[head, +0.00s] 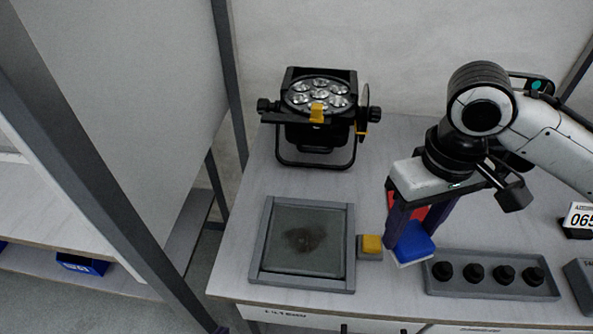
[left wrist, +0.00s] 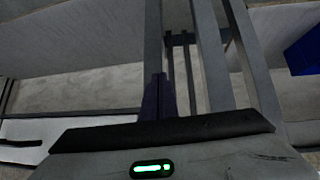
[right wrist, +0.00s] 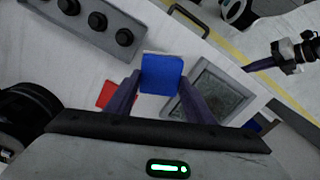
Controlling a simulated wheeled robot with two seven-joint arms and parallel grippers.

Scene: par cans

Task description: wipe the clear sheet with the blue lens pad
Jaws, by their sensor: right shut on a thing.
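The clear sheet (head: 285,262) lies flat in a grey frame on the table, with a dark brown smudge (head: 305,239) near its middle. It also shows in the right wrist view (right wrist: 222,92). My right gripper (head: 406,250) is shut on the blue lens pad (head: 415,241), to the right of the sheet and apart from it. The pad also shows between the fingers in the right wrist view (right wrist: 161,74).
A yellow-topped block (head: 371,244) stands between frame and pad. A red item (head: 420,212) lies behind the right gripper. A grey tray with several black knobs (head: 490,290) is at right. A par can lamp (head: 318,115) stands at the back. A blue bin (head: 82,265) sits on the left shelf.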

